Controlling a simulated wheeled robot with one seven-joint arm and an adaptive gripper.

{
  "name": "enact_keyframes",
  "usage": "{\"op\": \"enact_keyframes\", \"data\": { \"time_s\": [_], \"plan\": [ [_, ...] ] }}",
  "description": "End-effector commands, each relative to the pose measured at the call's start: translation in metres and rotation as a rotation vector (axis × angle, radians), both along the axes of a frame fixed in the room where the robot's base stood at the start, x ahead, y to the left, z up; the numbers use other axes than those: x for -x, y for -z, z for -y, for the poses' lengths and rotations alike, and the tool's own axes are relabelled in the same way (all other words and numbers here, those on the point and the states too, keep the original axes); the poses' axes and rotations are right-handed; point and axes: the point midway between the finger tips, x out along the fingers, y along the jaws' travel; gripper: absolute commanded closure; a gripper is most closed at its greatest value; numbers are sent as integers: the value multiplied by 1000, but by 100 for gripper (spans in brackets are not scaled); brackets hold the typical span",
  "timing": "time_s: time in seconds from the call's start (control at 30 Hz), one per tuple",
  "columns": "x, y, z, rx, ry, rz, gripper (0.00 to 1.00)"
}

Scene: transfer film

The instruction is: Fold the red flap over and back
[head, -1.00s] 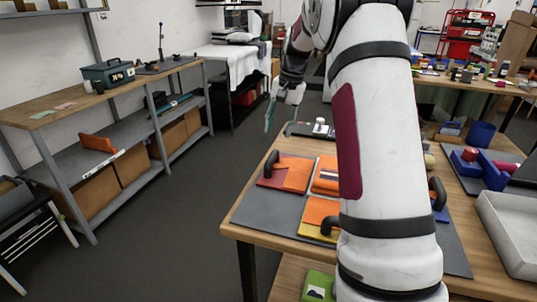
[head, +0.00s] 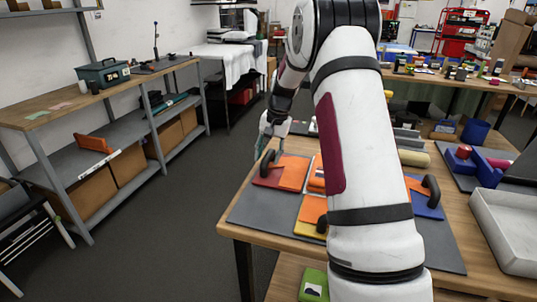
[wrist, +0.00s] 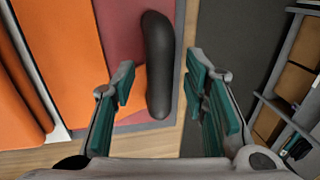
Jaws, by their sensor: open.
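The red panel (head: 268,181) with an orange section (head: 294,173) lies on the grey mat at the far left of the table. A black handle (head: 266,163) stands at its left edge. In the wrist view the handle (wrist: 158,65) crosses the red (wrist: 124,30) and orange (wrist: 133,85) surfaces. My gripper (head: 273,146) is open just above that panel. In the wrist view its teal-padded fingers (wrist: 160,88) are on either side of the handle, with gaps showing on both sides. Whether the fingertips reach down beside the handle is hard to tell.
The grey mat (head: 262,212) bears other flap panels, including a yellow one (head: 308,229) and a blue one (head: 427,211) with a black handle (head: 432,191). My arm hides the mat's middle. A grey tray (head: 507,232) stands at right. The floor left of the table is clear.

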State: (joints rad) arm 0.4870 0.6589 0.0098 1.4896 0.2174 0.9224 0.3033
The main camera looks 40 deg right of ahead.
Motion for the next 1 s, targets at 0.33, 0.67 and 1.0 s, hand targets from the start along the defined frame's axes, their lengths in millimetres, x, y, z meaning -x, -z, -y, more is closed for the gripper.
{"op": "enact_keyframes", "data": {
  "time_s": [0.33, 0.67, 1.0],
  "plan": [
    [0, 0, 0, 0, 0, 0, 100],
    [4, -10, 4, -37, 5, 49, 100],
    [24, -38, 20, -190, 11, 245, 100]
  ]
}}
